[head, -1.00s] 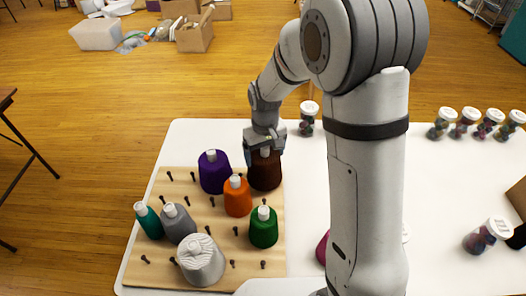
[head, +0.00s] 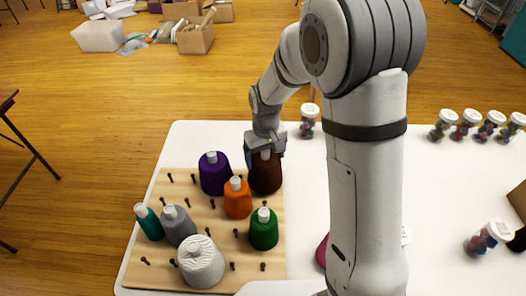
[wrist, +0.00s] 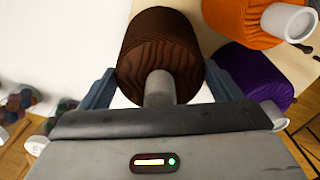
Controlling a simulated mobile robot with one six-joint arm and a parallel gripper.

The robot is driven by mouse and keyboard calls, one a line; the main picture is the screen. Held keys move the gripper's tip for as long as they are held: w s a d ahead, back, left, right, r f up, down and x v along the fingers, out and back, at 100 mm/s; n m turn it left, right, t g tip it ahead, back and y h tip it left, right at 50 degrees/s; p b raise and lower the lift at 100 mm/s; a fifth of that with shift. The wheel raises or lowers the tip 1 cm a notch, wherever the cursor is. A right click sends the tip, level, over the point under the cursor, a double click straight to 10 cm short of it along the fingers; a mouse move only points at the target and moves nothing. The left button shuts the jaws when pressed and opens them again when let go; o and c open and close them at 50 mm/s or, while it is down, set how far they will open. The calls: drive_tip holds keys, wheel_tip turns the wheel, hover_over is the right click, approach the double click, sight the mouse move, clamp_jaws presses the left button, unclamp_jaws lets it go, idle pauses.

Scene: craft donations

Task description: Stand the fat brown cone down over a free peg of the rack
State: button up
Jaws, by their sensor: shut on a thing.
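The fat brown cone (head: 265,176) is at the far right corner of the wooden peg rack (head: 198,212), upright in the head view. My gripper (head: 264,148) is above it and shut on its top. In the wrist view the brown cone (wrist: 160,58) shows between my gripper's fingers (wrist: 160,88), its pale tip toward my palm. Whether its base touches the board or a peg is hidden. Free dark pegs show along the rack's back, left and front edges, such as a back peg (head: 194,177).
The purple cone (head: 214,176) stands just left of the brown one, and the orange cone (head: 237,199) is in front. Green (head: 264,230), grey (head: 178,226), teal (head: 149,223) and white (head: 201,262) cones also stand on the rack.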

drive_tip(key=shift+f, duration=1.45)
drive_tip(key=o, duration=1.4)
drive_tip(key=shift+o, duration=0.2)
wheel_tip(320, 180, up, 11)
drive_tip(key=p, duration=0.7)
drive_tip(key=shift+d, duration=0.1)
drive_tip(key=s+d+r+m+t, duration=0.1)
drive_tip(key=s+d+r+m, duration=0.1)
drive_tip(key=s+d+r, duration=0.4)
drive_tip(key=s+d+r+m+t, duration=0.2)
drive_tip(key=s+d+r, duration=0.5)
drive_tip(key=s, duration=0.6)
drive_tip(key=shift+s+d+m, duration=0.15)
drive_tip(key=shift+s+m, duration=0.1)
drive_tip(key=shift+m, duration=0.15)
